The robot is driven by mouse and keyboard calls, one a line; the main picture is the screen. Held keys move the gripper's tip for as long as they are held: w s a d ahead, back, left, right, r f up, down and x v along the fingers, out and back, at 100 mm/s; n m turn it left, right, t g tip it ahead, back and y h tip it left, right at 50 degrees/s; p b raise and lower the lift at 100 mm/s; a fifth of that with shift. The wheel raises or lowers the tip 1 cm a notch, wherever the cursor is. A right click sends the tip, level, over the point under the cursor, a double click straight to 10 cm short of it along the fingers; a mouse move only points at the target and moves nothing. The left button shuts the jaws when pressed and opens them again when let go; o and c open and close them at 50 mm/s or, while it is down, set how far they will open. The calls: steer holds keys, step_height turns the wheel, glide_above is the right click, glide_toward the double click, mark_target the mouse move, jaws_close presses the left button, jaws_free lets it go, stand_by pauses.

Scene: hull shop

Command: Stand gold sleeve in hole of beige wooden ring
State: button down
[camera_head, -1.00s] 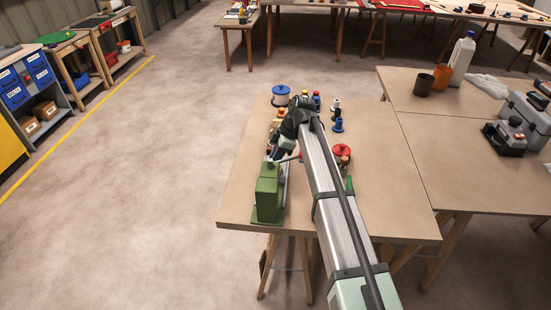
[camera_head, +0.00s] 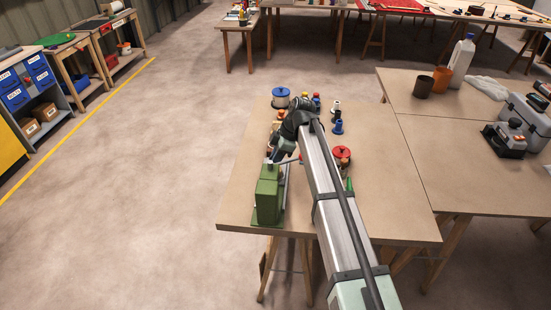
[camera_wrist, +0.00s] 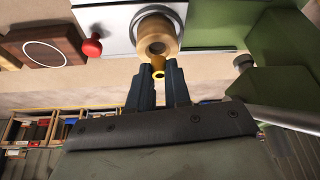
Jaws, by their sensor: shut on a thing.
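In the wrist view, my gripper (camera_wrist: 158,82) is shut on the gold sleeve (camera_wrist: 158,67), a small yellow piece at the fingertips. The beige wooden ring (camera_wrist: 168,45) lies just beyond the fingertips, its dark round hole facing the camera. The ring rests on a grey disc on a white plate beside a green machine. The sleeve appears close to the ring's near edge; I cannot tell whether they touch. In the head view my arm hides the ring and the sleeve.
The green machine (camera_head: 268,197) stands at the table's front left; its body (camera_wrist: 277,45) is right of the ring in the wrist view. A red knob (camera_wrist: 92,46) and a brown wooden block (camera_wrist: 45,50) lie left. Several spools and pots stand behind my arm.

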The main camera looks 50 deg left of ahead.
steer(key=shift+f, duration=0.8)
stand_by(2.9)
steer(key=c, duration=1.4)
jaws_free()
steer(key=shift+o, duration=0.2)
steer(key=shift+r, duration=0.1)
steer(key=v, duration=1.1)
steer(key=shift+w, duration=0.1)
